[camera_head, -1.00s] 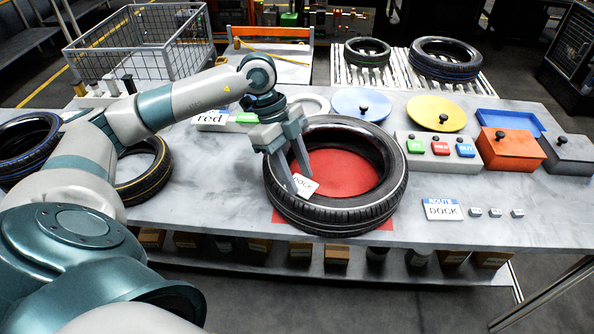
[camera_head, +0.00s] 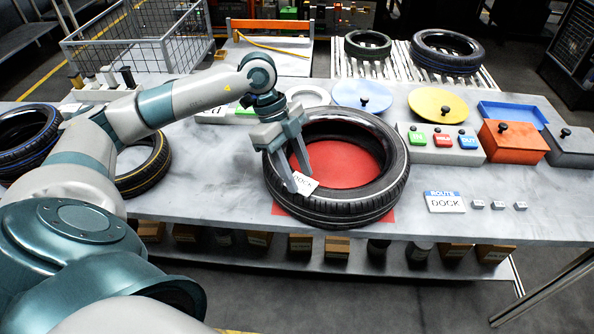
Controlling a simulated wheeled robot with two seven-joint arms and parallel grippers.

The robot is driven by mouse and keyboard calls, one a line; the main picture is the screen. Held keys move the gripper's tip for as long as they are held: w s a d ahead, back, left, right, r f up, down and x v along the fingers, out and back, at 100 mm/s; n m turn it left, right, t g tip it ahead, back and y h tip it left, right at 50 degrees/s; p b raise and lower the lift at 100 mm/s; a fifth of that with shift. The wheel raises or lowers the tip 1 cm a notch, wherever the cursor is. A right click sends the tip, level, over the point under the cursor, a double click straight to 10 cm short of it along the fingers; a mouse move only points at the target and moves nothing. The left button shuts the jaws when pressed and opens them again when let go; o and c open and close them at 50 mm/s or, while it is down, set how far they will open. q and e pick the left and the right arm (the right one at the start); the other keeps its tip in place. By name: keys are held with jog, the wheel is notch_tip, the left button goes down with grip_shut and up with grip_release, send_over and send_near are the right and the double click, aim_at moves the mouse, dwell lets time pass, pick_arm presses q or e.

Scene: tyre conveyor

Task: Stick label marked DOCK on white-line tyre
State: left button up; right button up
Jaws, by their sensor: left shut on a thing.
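The white-line tyre (camera_head: 352,208) lies flat on a red mat (camera_head: 335,165) on the table, with pale lines around its tread. My left gripper (camera_head: 298,178) is shut on a small white label marked DOCK (camera_head: 305,183). The label is at the near-left part of the tyre's upper rim. I cannot tell whether it touches the rubber. The gripper's fingers reach down over the tyre's left side. My right gripper is not in view.
A ROUTE DOCK sign (camera_head: 444,202) stands right of the tyre, with several small labels (camera_head: 499,205) beside it. A button box (camera_head: 440,145), an orange box (camera_head: 513,143) and a grey box (camera_head: 571,147) stand behind. Other tyres (camera_head: 143,165) lie at left.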

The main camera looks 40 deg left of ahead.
aim_at(297, 181)
pick_arm(q)
jog(key=shift+f, duration=0.25)
dwell(1.2)
jog(key=o, duration=1.1)
jog(key=shift+r, duration=0.1)
jog(key=shift+r+p, duration=2.5)
jog(key=shift+r, duration=0.95)
